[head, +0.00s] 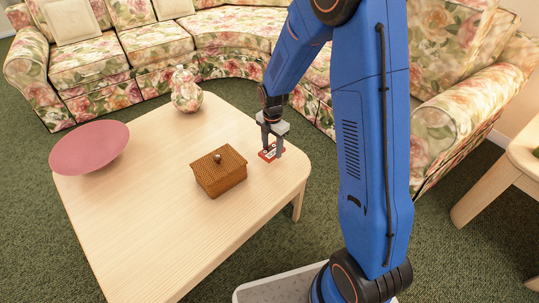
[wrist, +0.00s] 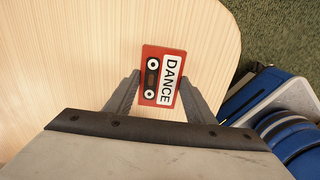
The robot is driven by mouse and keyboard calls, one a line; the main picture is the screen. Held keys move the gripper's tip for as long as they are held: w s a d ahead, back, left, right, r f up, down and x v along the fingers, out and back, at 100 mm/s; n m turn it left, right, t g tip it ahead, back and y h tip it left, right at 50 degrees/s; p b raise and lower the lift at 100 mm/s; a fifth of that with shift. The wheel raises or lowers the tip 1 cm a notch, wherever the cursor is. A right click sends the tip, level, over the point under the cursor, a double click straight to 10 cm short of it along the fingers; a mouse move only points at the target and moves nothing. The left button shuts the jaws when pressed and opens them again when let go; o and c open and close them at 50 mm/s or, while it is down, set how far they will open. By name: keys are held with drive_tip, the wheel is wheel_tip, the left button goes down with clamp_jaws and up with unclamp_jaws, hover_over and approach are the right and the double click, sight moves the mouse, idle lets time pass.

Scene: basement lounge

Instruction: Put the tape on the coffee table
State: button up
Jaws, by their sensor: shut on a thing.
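The tape is a red cassette (head: 270,152) with a white label reading DANCE; it also shows in the wrist view (wrist: 163,76). My gripper (head: 271,148) is shut on the cassette, with one finger on each side of it in the wrist view (wrist: 160,92). The cassette is at the surface of the pale wooden coffee table (head: 250,210), near its right corner. I cannot tell whether it touches the tabletop or is just above it. The table's wood (wrist: 90,60) fills most of the wrist view behind the cassette.
A brown wicker box (head: 219,172) with a lid knob stands left of the cassette. A pink bowl (head: 90,147) and a floral vase (head: 186,92) are farther left and back. A floral sofa (head: 155,42) curves behind the table. The table's front area is clear.

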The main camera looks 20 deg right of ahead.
sight(272, 150)
drive_tip(key=shift+f, duration=2.1)
drive_tip(key=shift+f, duration=0.15)
drive_tip(key=o, duration=1)
drive_tip(key=shift+o, duration=0.2)
